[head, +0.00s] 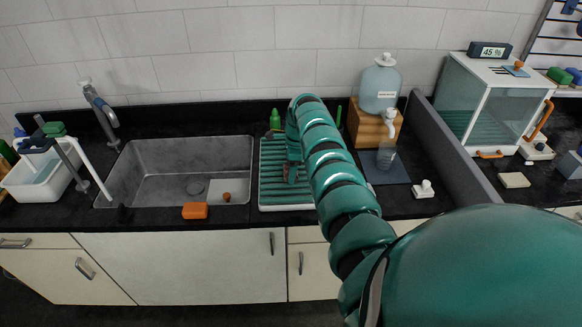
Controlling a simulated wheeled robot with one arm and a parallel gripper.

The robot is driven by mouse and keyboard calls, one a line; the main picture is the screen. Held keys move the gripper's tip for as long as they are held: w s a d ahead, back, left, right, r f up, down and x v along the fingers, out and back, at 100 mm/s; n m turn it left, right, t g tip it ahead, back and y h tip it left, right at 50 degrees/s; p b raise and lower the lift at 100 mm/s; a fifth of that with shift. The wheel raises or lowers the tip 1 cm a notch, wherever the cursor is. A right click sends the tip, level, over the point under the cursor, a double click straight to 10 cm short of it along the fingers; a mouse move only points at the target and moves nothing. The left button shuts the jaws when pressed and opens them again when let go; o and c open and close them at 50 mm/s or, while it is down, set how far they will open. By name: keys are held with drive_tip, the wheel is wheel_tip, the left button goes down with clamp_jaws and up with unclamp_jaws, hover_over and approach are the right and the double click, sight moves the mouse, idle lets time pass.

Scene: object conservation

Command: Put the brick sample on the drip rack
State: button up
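The drip rack (268,192), a pale tray with green ribs, lies on the black counter right of the sink. My arm reaches over it from the right, and my gripper (290,176) is low over the rack's middle. A small brownish shape shows at the gripper; I cannot tell whether it is the brick sample or part of the gripper. My arm hides the right part of the rack, and the fingers are too small to read. An orange block (195,210) lies on the counter's front edge before the sink; it may be a sponge.
The steel sink (165,165) holds a pale square with a brown knob. A green bottle (275,119) stands behind the rack. A water jug (379,88) on a wooden stand and a clear beaker (386,155) are to the right. A dark partition (440,140) borders a glass cabinet (490,100).

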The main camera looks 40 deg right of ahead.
drive_tip(key=shift+r, duration=0.2)
drive_tip(key=shift+d+r, duration=0.1)
drive_tip(key=shift+r, duration=0.45)
wheel_tip(320, 180, up, 11)
drive_tip(key=d+b, duration=0.1)
drive_tip(key=b, duration=0.2)
drive_tip(key=shift+s+f, duration=0.2)
drive_tip(key=shift+s, duration=0.2)
